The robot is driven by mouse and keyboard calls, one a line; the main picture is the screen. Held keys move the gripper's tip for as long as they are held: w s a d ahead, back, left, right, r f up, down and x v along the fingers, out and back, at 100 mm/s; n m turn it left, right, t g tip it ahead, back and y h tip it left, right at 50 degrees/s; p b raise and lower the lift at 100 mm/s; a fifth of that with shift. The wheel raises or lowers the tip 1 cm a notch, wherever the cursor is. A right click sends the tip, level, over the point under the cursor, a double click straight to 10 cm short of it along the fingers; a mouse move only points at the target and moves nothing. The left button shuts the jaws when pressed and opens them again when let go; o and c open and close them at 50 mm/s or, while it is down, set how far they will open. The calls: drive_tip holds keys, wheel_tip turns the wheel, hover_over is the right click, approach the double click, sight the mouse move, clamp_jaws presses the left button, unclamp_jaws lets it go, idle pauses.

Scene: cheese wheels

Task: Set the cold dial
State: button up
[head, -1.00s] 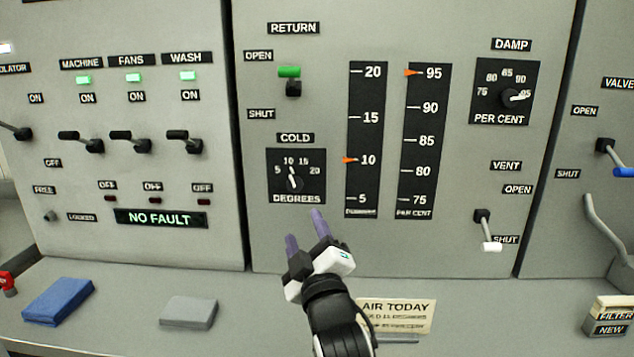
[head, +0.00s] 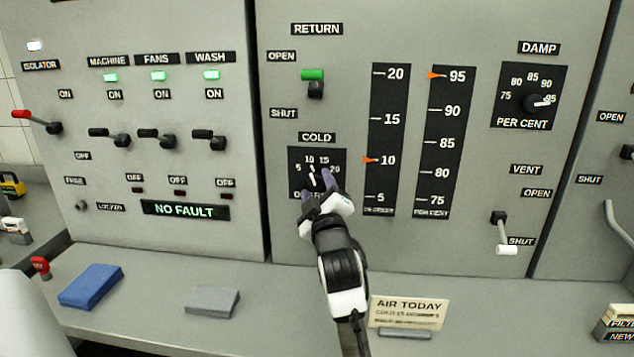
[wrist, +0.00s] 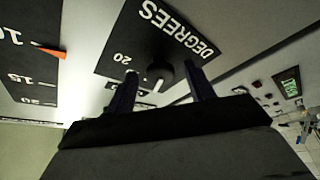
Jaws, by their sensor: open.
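The cold dial (head: 313,178) is a black square plate with marks 5, 10, 15 and 20 and a round knob with a white pointer. The pointer leans up near the 10. My gripper (head: 318,180) is open at the lower part of the dial, with its purple fingers reaching to the plate. In the wrist view, the knob (wrist: 160,74) lies between the two spread fingertips (wrist: 165,85); I cannot tell whether they touch it. My gripper hides much of the word DEGREES in the head view.
A card headed AIR TODAY (head: 408,311) stands on the ledge. The temperature scale (head: 388,140) has an orange marker at about 10. The damp dial (head: 529,97) is at upper right.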

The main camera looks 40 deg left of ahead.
drive_tip(key=shift+w+a, duration=0.15)
drive_tip(key=shift+a, duration=0.1)
drive_tip(key=c, duration=0.9)
drive_tip(key=shift+c, duration=0.2)
drive_tip(key=shift+m, duration=0.3)
drive_tip(key=m+t+b, duration=0.1)
drive_tip(key=m, duration=0.1)
drive_tip(key=m+t+b, duration=0.1)
drive_tip(key=m, duration=0.1)
drive_tip(key=shift+a+f, duration=0.1)
drive_tip(key=shift+f, duration=0.1)
drive_tip(key=shift+m+t+h+b, duration=0.6)
drive_tip(key=shift+m+t+b, duration=0.1)
drive_tip(key=shift+m, duration=0.75)
drive_tip(key=shift+m+t+h+b, duration=0.6)
drive_tip(key=shift+m+b, duration=0.05)
drive_tip(key=shift+m, duration=0.8)
drive_tip(key=shift+r+m, duration=0.1)
drive_tip(key=shift+m, duration=0.2)
